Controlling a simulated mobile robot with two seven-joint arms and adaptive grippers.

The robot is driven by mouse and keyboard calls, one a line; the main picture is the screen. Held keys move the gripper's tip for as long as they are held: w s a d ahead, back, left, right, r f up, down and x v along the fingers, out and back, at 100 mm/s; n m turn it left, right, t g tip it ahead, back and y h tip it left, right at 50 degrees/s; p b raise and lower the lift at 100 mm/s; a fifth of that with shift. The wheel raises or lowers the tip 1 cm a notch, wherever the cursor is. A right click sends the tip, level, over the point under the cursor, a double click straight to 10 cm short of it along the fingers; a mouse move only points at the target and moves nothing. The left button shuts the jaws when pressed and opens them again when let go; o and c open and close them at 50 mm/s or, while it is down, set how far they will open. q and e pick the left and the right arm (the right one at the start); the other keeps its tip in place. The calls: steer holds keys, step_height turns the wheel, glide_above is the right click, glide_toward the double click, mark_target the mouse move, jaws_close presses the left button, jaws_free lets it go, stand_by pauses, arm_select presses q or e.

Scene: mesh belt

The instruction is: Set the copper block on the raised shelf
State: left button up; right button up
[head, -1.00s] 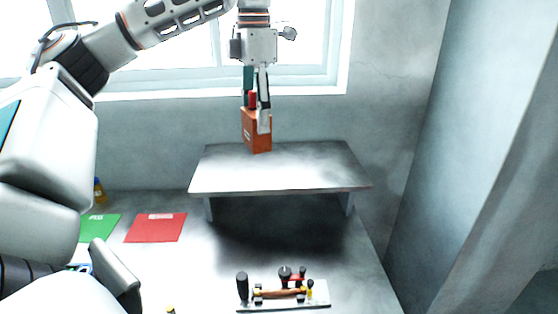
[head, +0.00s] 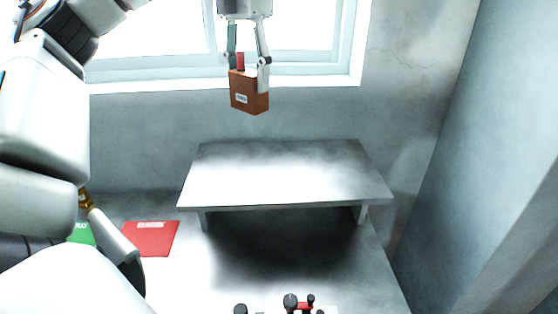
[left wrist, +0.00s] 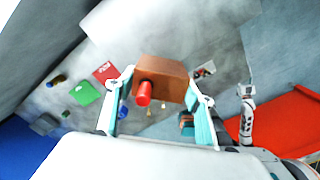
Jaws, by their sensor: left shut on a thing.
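The copper block (head: 247,98) is a reddish-brown box with a small white label on its front and a red knob on top. My left gripper (head: 249,72) is shut on it and holds it in the air, in front of the window. The block also shows between the fingers in the left wrist view (left wrist: 165,72), with the red knob toward the camera. The raised shelf (head: 285,178) is a bare grey slab on legs. In the head view it lies below the block, and nothing stands on it. My right gripper is not seen in the head view.
A red mat (head: 150,238) and a green mat (head: 82,234) lie left of the shelf on the table. Several tools (head: 300,303) are at the bottom edge. A wall (head: 450,150) rises to the right of the shelf.

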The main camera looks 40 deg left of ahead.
mark_target(250, 111)
arm_select(q)
step_height(250, 111, down, 20)
steer(key=shift+r, duration=0.1)
stand_by(0.5)
steer(key=o, duration=1)
steer(key=shift+f, duration=0.2)
steer(key=o, duration=0.3)
steer(key=shift+r, duration=0.1)
step_height(250, 111, up, 12)
steer(key=shift+r, duration=0.1)
steer(key=shift+d, duration=0.1)
